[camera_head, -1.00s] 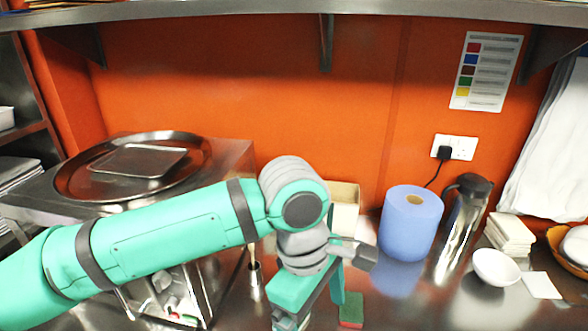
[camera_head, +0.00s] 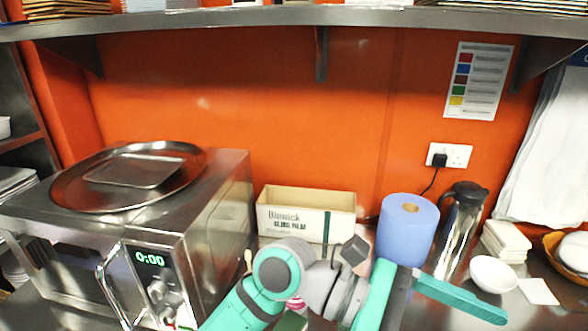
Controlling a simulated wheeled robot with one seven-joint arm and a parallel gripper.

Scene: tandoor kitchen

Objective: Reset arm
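My gripper (camera_head: 440,292) is at the lower middle right, in front of the blue paper roll (camera_head: 407,232) and over the steel counter. A long teal finger points right and slightly down. The rest of the gripper runs off the bottom edge, so its opening is not clear. I see nothing held in it. My arm (camera_head: 285,275) is folded low at the bottom centre, with its teal and grey joints close together.
A steel microwave (camera_head: 215,225) reading 0:00 stands left, with a round tray (camera_head: 70,190) on top. An open cling film box (camera_head: 305,215) is behind my arm. A shelf (camera_head: 300,18) spans above.

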